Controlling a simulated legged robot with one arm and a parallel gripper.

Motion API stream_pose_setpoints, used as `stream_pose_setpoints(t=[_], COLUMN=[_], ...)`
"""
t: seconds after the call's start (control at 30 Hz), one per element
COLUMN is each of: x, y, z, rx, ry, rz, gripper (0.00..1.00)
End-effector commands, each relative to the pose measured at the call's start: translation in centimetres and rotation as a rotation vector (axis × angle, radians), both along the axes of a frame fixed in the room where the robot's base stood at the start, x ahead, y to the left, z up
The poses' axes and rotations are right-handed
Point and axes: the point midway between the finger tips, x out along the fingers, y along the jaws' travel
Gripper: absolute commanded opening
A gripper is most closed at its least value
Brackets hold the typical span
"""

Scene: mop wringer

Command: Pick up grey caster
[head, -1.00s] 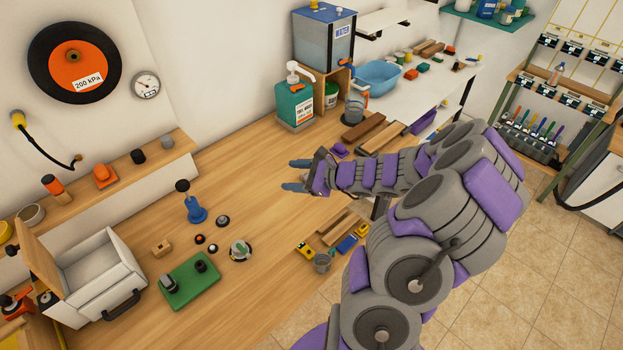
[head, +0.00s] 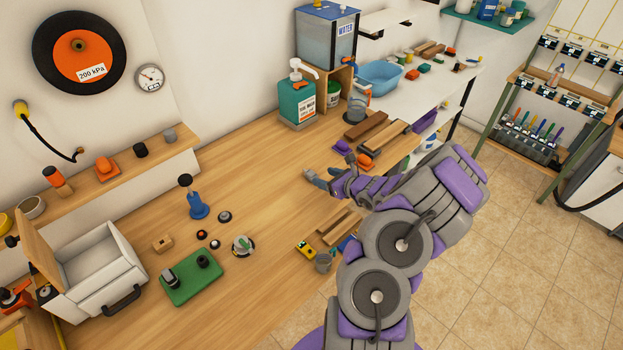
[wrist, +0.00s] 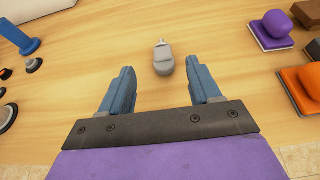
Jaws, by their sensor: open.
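A small grey object (wrist: 163,58), by its look the grey caster, rests on the wooden bench in the wrist view. It lies ahead of my gripper (wrist: 160,90), roughly centred between the fingertips and slightly beyond them. The blue-grey fingers are spread apart with nothing between them. In the head view, my gripper (head: 325,178) hangs low over the bench's right part, angled downward.
A purple block (wrist: 272,30) and an orange block (wrist: 303,88) stand to the right in the wrist view. A blue plunger-like tool (head: 197,206), a green board (head: 192,277) and a white box (head: 95,270) stand left in the head view. Bare bench surrounds the caster.

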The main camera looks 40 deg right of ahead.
Motion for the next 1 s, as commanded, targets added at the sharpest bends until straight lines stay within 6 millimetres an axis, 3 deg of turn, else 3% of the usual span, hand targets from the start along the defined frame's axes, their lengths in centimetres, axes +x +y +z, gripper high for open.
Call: stream_pose_setpoints(t=[0.1, 0.37, 0.7, 1.0], x=[1.6, 3.0, 6.6, 7.0], y=[0.1, -0.2, 0.5, 0.2], z=[-0.9, -1.6, -3.5, -3.5], rx=[0.001, 0.002, 0.001, 0.004], ry=[-0.001, -0.002, 0.0, -0.004], rz=[0.005, 0.004, 0.004, 0.002], gripper=[0.63, 0.63, 0.63, 0.63])
